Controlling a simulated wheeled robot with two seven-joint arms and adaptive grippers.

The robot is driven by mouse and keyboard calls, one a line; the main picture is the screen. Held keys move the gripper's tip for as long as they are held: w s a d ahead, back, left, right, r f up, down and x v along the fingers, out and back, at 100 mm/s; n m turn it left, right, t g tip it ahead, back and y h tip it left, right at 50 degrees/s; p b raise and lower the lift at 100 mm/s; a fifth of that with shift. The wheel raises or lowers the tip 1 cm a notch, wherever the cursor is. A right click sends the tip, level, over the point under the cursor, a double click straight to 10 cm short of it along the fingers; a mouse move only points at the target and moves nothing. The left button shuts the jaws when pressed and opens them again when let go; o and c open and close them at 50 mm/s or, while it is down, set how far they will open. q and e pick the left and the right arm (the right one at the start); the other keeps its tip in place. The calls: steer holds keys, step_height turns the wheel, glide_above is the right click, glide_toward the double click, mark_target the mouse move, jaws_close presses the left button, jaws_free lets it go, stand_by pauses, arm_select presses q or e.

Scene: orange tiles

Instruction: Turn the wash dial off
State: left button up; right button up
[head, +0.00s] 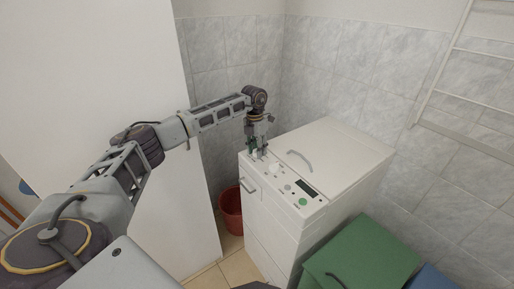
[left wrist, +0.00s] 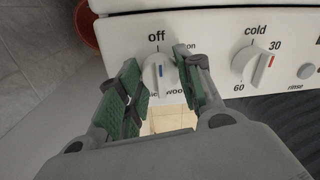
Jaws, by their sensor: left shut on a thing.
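The wash dial (left wrist: 156,74) is a white round knob with a blue mark, on the white washing machine's (head: 333,163) panel. In the left wrist view "off" is printed above it, with partly covered words at its right and below. The blue mark stands nearly upright, roughly under "off". My left gripper (head: 257,151) points down at the left end of the panel. Its green-padded fingers (left wrist: 158,88) are at both sides of the dial and closed on it. In the head view the gripper mostly hides the dial. My right gripper is not in view.
A second dial (left wrist: 252,65), with a red mark, is to the right, marked cold, 30 and 60. A green button (head: 302,202) and dark display (head: 306,187) are further along. A red bucket (head: 231,211) stands left of the machine, a green box (head: 362,258) in front right.

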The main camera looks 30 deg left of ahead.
arm_select(q)
steer(key=shift+w+r, duration=0.1)
stand_by(0.3)
steer(key=o, duration=1)
steer(key=shift+a+r, duration=0.15)
steer(key=shift+r, duration=1.85)
steer(key=shift+a+r, duration=0.15)
steer(key=shift+r, duration=1.8)
steer(key=shift+a+r, duration=0.15)
steer(key=shift+r, duration=1.85)
steer(key=shift+f, duration=0.1)
